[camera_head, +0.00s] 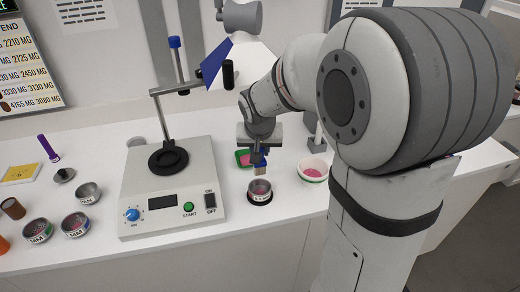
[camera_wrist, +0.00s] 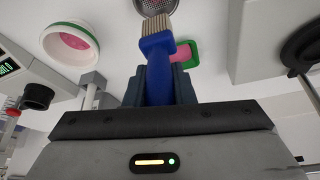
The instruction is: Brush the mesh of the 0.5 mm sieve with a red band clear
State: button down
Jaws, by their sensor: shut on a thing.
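My gripper (camera_head: 259,152) points down and is shut on a blue-handled brush (camera_wrist: 160,80) with pale tan bristles (camera_wrist: 157,36). In the head view the bristles (camera_head: 260,171) hang just over the back rim of a small round sieve (camera_head: 260,197). I cannot tell whether they touch it. The sieve stands on the white counter, with a dark reddish band and a label too small to read. Pinkish residue shows on its mesh. In the wrist view part of the mesh (camera_wrist: 154,5) shows at the top edge, beyond the bristle tips.
A shaker (camera_head: 172,190) with a post and clamp stands left of the sieve. A white bowl (camera_head: 313,169) of pink powder is at right. A green-edged dish (camera_head: 242,158) with pink lies behind. Two other sieves (camera_head: 38,231) (camera_head: 75,225) and a metal pan (camera_head: 88,193) stand far left.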

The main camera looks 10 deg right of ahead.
aim_at(260, 172)
jog(key=shift+f+b, duration=3.75)
jog(key=shift+f, duration=0.35)
jog(key=shift+f+b, duration=0.4)
